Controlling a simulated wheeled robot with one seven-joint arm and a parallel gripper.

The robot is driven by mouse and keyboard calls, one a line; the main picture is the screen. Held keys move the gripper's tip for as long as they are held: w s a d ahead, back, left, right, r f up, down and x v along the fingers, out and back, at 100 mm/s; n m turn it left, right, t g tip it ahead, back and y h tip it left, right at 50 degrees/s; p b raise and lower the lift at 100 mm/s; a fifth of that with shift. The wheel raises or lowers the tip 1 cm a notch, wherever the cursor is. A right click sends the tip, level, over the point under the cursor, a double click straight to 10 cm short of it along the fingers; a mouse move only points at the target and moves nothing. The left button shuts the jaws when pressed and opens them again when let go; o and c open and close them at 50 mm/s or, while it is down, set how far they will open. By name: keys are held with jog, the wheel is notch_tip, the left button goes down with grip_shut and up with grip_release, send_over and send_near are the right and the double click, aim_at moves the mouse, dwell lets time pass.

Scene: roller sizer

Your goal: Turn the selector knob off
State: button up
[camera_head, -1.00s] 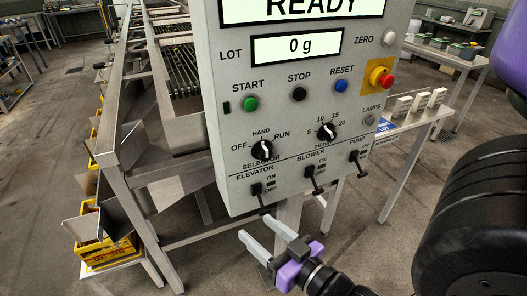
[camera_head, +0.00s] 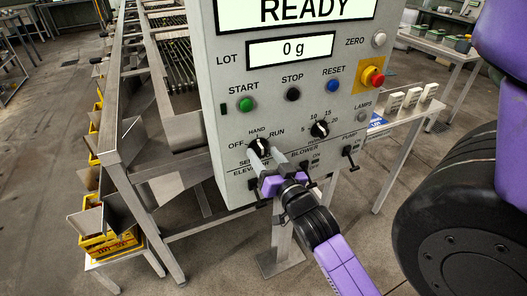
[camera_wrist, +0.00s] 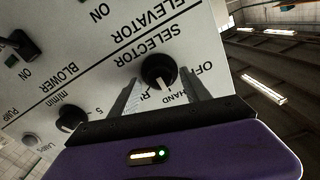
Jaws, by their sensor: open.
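The selector knob (camera_head: 259,147) is a black round knob with a white pointer line, on the grey control panel (camera_head: 222,135). Labels OFF, HAND and RUN surround it; its pointer looks to be at or near HAND. In the wrist view the knob (camera_wrist: 159,70) lies between my gripper's two fingers, near their tips. My gripper (camera_head: 265,150) is open, with one finger on each side of the knob. I cannot tell whether the fingers touch it. The fingers and purple gripper body hide part of the SELECTOR and ELEVATOR lettering.
A second knob (camera_head: 319,129) is to the right. The green start button (camera_head: 246,104), black stop button (camera_head: 292,94), blue reset button (camera_head: 333,86) and red emergency button (camera_head: 374,77) are above. The pump switch (camera_head: 350,157) is at lower right. A yellow crate (camera_head: 108,243) stands at lower left.

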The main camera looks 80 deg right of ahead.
jog(key=shift+w+d, duration=0.3)
jog(key=shift+d, duration=0.05)
grip_shut()
jog(key=shift+n, duration=0.4)
jog(key=n, duration=0.5)
jog(key=shift+p, duration=0.35)
jog(key=n, duration=0.6)
jog(key=shift+w+a, duration=0.1)
jog(key=shift+n, duration=0.3)
